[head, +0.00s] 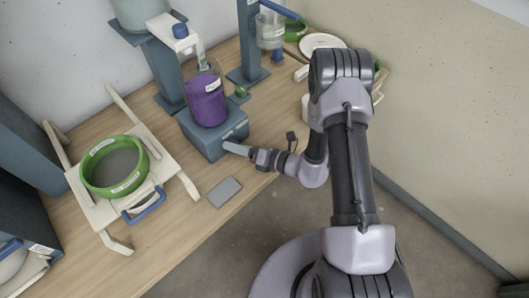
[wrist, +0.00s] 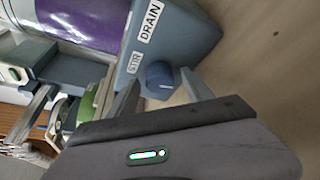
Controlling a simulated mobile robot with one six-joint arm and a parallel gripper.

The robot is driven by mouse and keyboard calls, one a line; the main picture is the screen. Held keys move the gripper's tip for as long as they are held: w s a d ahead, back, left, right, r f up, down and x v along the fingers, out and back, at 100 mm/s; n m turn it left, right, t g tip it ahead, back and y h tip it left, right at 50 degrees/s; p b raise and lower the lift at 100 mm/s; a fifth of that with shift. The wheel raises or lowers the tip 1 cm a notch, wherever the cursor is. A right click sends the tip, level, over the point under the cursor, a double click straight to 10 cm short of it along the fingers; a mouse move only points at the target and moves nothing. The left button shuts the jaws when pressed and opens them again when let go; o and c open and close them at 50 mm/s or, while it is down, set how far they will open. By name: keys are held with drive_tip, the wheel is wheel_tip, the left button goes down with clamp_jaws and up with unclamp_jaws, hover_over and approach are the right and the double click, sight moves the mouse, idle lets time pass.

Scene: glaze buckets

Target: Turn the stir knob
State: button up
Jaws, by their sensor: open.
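The stir knob (wrist: 160,78) is a short blue cylinder on the front of a grey-blue base block (head: 196,136), below a white STIR label (wrist: 134,62). A DRAIN label (wrist: 149,22) is on the same face. A clear container with purple glaze (head: 206,100) stands on the block. My gripper (head: 229,146) is open at the block's front. In the wrist view its two fingers (wrist: 160,84) are on either side of the knob, with gaps visible. The knob is hard to make out in the head view, where my gripper is close to it.
A white rack with a green-rimmed sieve (head: 91,155) stands at the left. A flat grey plate (head: 224,191) lies near the table's front edge. A blue-grey stand (head: 162,75) is behind the block. Bare table (head: 190,230) lies in front.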

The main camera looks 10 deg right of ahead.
drive_tip(key=p+v, duration=0.3)
drive_tip(key=v, duration=1.4)
drive_tip(key=shift+p, duration=0.4)
drive_tip(key=shift+d, duration=0.1)
drive_tip(key=s+a+r+n+g+h+b, duration=0.1)
drive_tip(key=s+a+r+n+g, duration=0.25)
drive_tip(key=r+n, duration=0.5)
drive_tip(key=s+a+r+n+g+h+b, duration=0.1)
drive_tip(key=s+a+r+n+g, duration=0.1)
drive_tip(key=a+r+n+g, duration=0.45)
drive_tip(key=s+d+r+n+t+h, duration=0.3)
drive_tip(key=r+n, duration=0.3)
drive_tip(key=n, duration=0.2)
drive_tip(key=s+d+r+n+t+h, duration=0.3)
drive_tip(key=s+r+n+h, duration=0.1)
drive_tip(key=n, duration=0.4)
wheel_tip(320, 180, up, 3)
drive_tip(key=shift+s+f+n+h+b, duration=0.15)
drive_tip(key=shift+s+n+h+b, duration=0.25)
drive_tip(key=shift+h, duration=0.3)
